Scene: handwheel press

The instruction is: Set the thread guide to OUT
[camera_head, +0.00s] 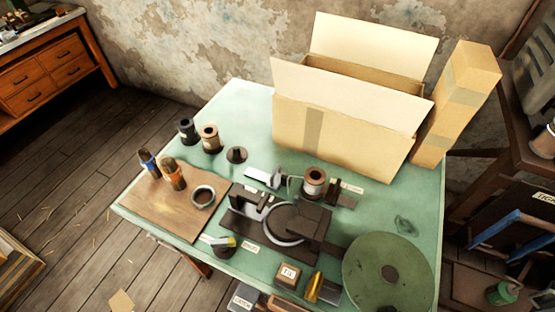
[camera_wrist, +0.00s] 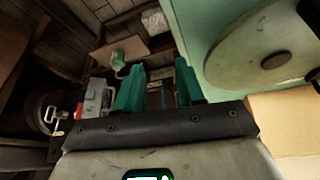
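The press (camera_head: 282,222), a dark machine with a round plate, stands on the green table. Behind it are a small metal bracket (camera_head: 264,178) with a pale plate and a brown spool (camera_head: 314,183) on a dark base. A thin wire-like part shows between them. I cannot tell for certain which part is the thread guide, or read its setting; the label (camera_head: 352,187) by the spool is too small to read. My gripper (camera_wrist: 160,80) shows in the wrist view with two teal fingers apart and nothing between them. It is not in the head view.
A large green disc (camera_head: 388,275) lies at the table's front right; it also shows in the wrist view (camera_wrist: 258,40). An open cardboard box (camera_head: 340,140) and a tall carton (camera_head: 455,105) stand at the back. A wooden board (camera_head: 165,215) with jars is at left.

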